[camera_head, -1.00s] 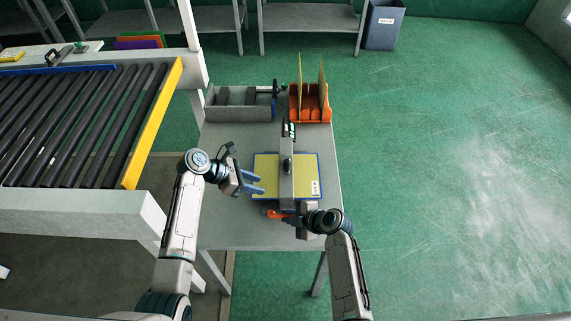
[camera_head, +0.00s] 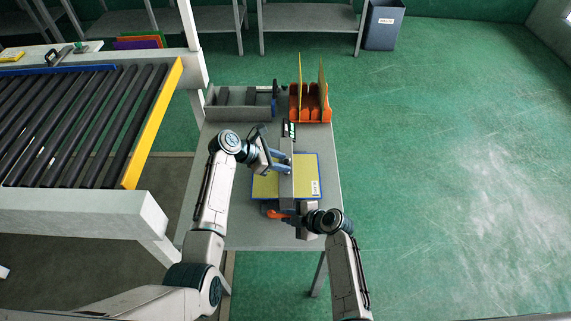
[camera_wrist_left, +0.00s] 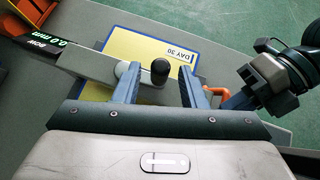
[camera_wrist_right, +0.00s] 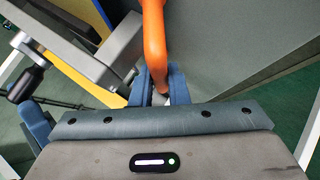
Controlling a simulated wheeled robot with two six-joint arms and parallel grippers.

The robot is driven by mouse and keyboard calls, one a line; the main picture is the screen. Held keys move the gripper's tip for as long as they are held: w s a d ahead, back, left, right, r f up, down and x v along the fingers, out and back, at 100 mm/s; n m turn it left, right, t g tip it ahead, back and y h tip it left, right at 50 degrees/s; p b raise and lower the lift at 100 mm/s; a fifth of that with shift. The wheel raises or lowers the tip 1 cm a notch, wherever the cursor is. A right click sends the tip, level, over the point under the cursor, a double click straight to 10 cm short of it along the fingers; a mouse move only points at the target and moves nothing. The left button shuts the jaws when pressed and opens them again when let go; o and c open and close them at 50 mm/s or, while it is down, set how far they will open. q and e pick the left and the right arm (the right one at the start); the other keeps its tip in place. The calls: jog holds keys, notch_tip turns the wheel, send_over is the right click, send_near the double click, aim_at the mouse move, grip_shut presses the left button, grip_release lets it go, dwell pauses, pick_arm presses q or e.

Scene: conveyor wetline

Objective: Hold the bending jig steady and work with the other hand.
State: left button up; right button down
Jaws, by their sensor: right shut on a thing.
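The bending jig has a grey bar (camera_head: 287,190) lying over a yellow sheet (camera_head: 264,187) with a blue border. A black knob (camera_wrist_left: 159,71) stands on the bar. My left gripper (camera_wrist_left: 158,82) is open, with its fingers on either side of the knob; I cannot tell whether they touch it. A dark display (camera_wrist_left: 50,48) at the bar's end reads about 0.0 mm. My right gripper (camera_wrist_right: 161,80) is shut on the orange handle (camera_wrist_right: 153,35) at the jig's near edge. The handle also shows in the head view (camera_head: 276,214).
An orange rack (camera_head: 311,112) with upright yellow sheets and a grey tray (camera_head: 235,113) stand at the table's far end. A roller conveyor (camera_head: 75,120) with a yellow edge is at the left. The table (camera_head: 225,150) is bare left of the jig; open floor lies right.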

pick_arm(q)
jog(key=shift+x, duration=0.85)
